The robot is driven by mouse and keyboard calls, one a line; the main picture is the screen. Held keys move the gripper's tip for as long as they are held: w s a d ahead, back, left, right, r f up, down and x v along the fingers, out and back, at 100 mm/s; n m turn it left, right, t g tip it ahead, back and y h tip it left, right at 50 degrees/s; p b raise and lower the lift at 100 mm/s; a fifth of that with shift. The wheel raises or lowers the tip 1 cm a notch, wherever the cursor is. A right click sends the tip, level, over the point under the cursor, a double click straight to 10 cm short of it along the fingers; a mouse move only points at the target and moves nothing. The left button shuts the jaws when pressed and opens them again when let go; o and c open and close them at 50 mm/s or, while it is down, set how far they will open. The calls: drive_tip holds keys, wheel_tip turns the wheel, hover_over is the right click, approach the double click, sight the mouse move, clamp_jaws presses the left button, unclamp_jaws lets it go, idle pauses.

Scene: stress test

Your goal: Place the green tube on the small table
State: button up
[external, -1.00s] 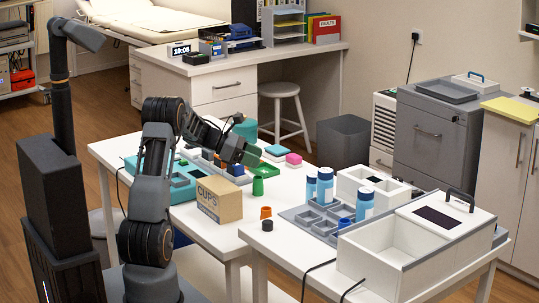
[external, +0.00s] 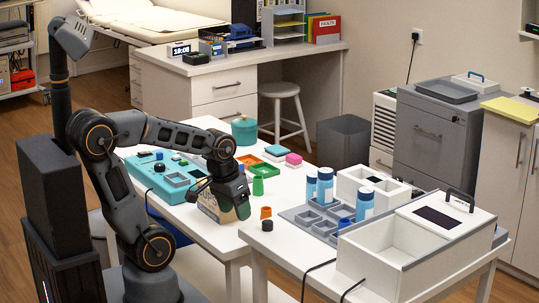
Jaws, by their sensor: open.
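A small green tube-like piece (external: 258,186) stands upright on the white table (external: 185,218), near its right edge. My gripper (external: 240,208) is open and points down, just left of and in front of this piece and apart from it. A greenish patch shows at its fingertips; I cannot tell if it is a separate thing. The gripper hides part of the cardboard "CUPS" box (external: 208,205). A second white table (external: 284,250) stands to the right. I cannot tell which table is the small one.
The right table carries a grey compartment tray (external: 312,216), blue-and-white bottles (external: 325,187), an open white box (external: 385,250) and small orange (external: 266,212) and black (external: 267,225) pieces. A teal device (external: 160,180) and a green tray (external: 263,169) lie on the left table.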

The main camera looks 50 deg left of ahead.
drive_tip(key=shift+s+f+m, duration=0.15)
drive_tip(key=shift+s+m, duration=0.3)
drive_tip(key=shift+m, duration=0.25)
drive_tip(key=w+a+r+p, duration=0.2)
drive_tip(key=w+a+r, duration=0.3)
drive_tip(key=w, duration=0.3)
drive_tip(key=m+p, duration=0.2)
drive_tip(key=p, duration=0.2)
hover_over(259, 185)
drive_tip(key=a, duration=0.2)
drive_tip(key=f, duration=0.7)
drive_tip(key=shift+s+d+f, duration=0.2)
drive_tip(key=shift+s+f, duration=0.1)
drive_tip(key=shift+f, duration=0.05)
drive_tip(key=shift+t, duration=0.3)
drive_tip(key=shift+p+x, duration=0.35)
drive_tip(key=shift+x, duration=2.75)
